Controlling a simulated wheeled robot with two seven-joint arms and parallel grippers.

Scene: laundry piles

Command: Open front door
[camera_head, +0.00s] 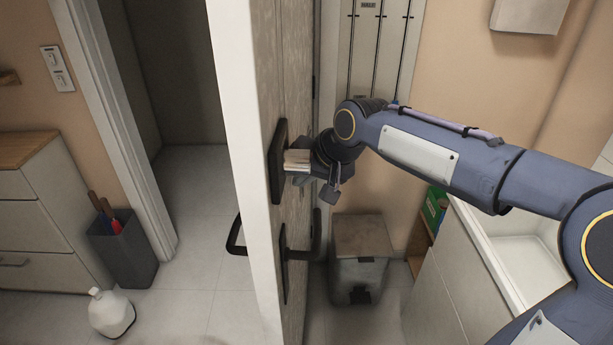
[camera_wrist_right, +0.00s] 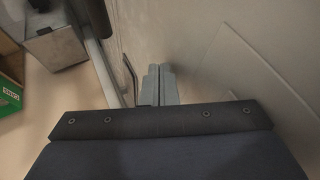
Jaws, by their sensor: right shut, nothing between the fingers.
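The front door (camera_head: 239,150) stands ajar, its edge toward me, with the doorway to its left. A black lever handle (camera_head: 316,235) and its plate are on the door's right face, and another lever (camera_head: 236,238) sticks out on the left side. A black lock plate (camera_head: 278,160) is above the handle. My right gripper (camera_head: 292,160) is shut and empty, close to the door's right face beside the lock plate. Whether it touches cannot be told. In the right wrist view the shut fingers (camera_wrist_right: 160,85) point along the door face, near the handle (camera_wrist_right: 130,74). My left gripper is not in view.
A grey bin (camera_head: 360,275) stands behind the door, right of the handle. A white sink counter (camera_head: 480,245) is at the right. A white jug (camera_head: 111,313) and a dark holder (camera_head: 125,248) stand on the floor at the left. The doorway floor (camera_head: 190,190) is clear.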

